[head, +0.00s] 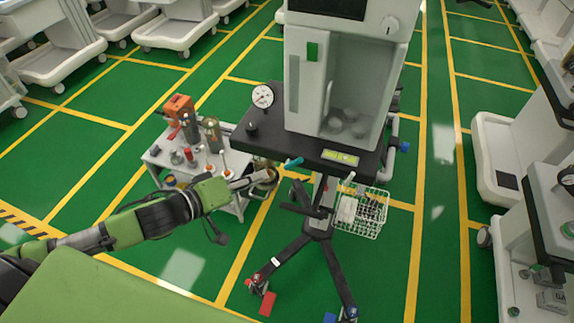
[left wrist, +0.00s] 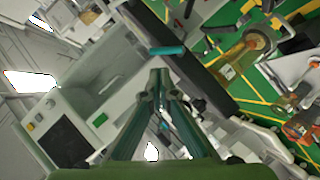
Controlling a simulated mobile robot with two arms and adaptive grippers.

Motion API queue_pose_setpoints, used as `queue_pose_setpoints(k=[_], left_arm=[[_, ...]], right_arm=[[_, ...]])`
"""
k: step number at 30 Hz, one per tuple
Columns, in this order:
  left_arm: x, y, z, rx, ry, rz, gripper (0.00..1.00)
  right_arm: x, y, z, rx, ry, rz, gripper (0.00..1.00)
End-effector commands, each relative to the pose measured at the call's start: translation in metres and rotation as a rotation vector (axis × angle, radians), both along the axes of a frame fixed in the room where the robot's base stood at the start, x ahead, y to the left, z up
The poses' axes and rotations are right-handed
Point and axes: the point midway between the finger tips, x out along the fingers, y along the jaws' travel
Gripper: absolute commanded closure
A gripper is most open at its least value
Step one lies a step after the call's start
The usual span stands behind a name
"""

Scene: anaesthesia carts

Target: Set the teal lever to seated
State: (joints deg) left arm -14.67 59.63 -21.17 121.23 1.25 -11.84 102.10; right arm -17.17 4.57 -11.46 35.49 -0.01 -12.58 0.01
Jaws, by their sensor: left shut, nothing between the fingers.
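The teal lever (head: 293,163) is a short bar at the front edge of the black shelf of a white anaesthesia cart. It also shows in the left wrist view (left wrist: 167,50), lying nearly level just past the fingertips. My left gripper (head: 266,178) is shut and empty, just left of the lever and a little nearer me. In the left wrist view the closed fingers (left wrist: 159,76) point at the lever, with a small gap in the picture. Any marking for the seated position is too small to read. My right gripper is not in view.
The black shelf (head: 262,142) carries a round gauge (head: 262,96) and a lit green display (head: 340,157). A small white cart (head: 163,150) with bottles and an orange item stands left. A white wire basket (head: 362,212) hangs below right.

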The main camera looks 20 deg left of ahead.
Motion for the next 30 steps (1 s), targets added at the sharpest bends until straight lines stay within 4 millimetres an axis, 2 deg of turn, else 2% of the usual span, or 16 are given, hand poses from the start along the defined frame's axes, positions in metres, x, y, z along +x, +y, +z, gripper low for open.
queue_pose_setpoints(k=[21, 30], left_arm=[[0.069, -0.039, -0.026, 0.000, -0.003, -0.001, 1.00], [0.084, -0.048, -0.035, 0.001, -0.001, -0.002, 1.00]], right_arm=[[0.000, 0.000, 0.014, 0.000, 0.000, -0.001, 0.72], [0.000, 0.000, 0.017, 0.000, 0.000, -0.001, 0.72]])
